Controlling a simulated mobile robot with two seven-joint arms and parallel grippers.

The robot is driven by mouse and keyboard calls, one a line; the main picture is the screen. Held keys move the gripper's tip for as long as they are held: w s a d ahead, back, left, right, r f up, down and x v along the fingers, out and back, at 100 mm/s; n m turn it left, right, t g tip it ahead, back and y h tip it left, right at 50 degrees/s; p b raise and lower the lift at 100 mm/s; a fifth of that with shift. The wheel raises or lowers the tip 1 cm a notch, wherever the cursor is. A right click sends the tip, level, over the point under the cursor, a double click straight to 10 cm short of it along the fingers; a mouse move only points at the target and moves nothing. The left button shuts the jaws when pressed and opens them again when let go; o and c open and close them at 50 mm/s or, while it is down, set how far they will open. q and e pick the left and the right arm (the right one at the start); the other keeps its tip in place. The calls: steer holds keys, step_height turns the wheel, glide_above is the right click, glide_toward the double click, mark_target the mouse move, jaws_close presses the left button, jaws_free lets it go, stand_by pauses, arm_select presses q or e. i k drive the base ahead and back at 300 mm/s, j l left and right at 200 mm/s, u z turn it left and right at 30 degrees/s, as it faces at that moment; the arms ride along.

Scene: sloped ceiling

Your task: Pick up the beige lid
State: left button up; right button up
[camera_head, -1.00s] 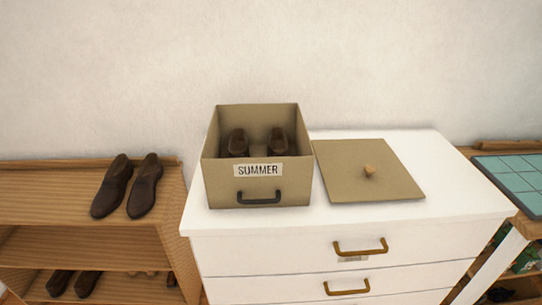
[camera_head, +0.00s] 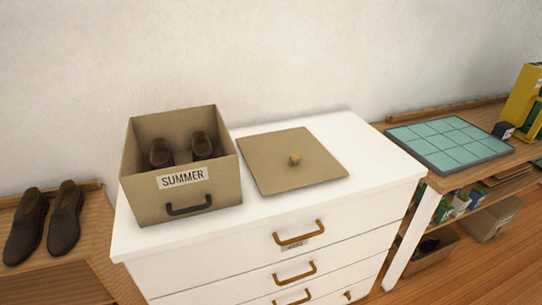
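The beige lid (camera_head: 275,178) lies flat on top of the white dresser (camera_head: 228,236). It is square, with a small round wooden knob (camera_head: 294,159) near its middle. Just left of it stands an open beige box (camera_head: 222,190) with a "SUMMER" label (camera_head: 182,178) and a dark handle (camera_head: 188,206) on its front. A pair of brown shoes (camera_head: 202,146) is inside the box. Neither of my grippers shows in the head view.
A wooden shoe rack (camera_head: 75,275) with dark brown shoes (camera_head: 66,218) stands at the left. At the right is a wooden table with a teal tiled mat (camera_head: 450,145) and a yellow object (camera_head: 524,98). The dresser top right of the lid is clear.

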mark_target(279, 161)
steer(key=i+l+u, duration=0.4)
steer(key=i+l, duration=0.15)
steer(key=i+l+u, duration=0.2)
steer(key=l, duration=0.3)
steer(key=i+l+u, duration=0.2)
steer(key=l, duration=0.2)
steer(key=k+j+u, duration=0.5)
steer(key=j, duration=0.3)
